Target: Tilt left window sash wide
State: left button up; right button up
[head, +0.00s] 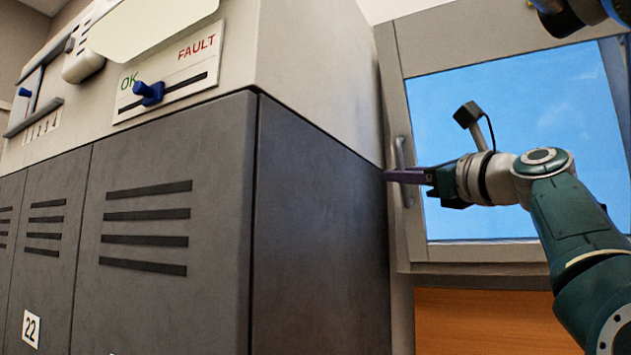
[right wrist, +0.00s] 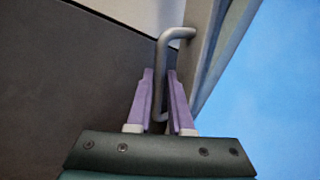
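The window sash (head: 412,222) has a light grey frame around a blue pane, at the right of the head view. I cannot tell whether it stands ajar. A grey upright bar handle (head: 399,155) is on its left side. My right gripper (head: 392,176) reaches it from the right. In the right wrist view, the handle (right wrist: 162,62) passes between the two purple fingers of my right gripper (right wrist: 160,75). Part of the handle is hidden by the fingers. My left gripper is not in view.
A large grey cabinet (head: 320,215) stands just left of the window, close to the handle and fingertips. An orange-brown wooden surface (head: 480,320) is below the window.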

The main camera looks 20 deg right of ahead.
jog(key=shift+o, duration=0.3)
jog(key=shift+s, duration=0.1)
jog(key=b+v, duration=0.6)
jog(key=v, duration=0.3)
jog(key=shift+s, duration=0.35)
jog(key=shift+f, duration=0.15)
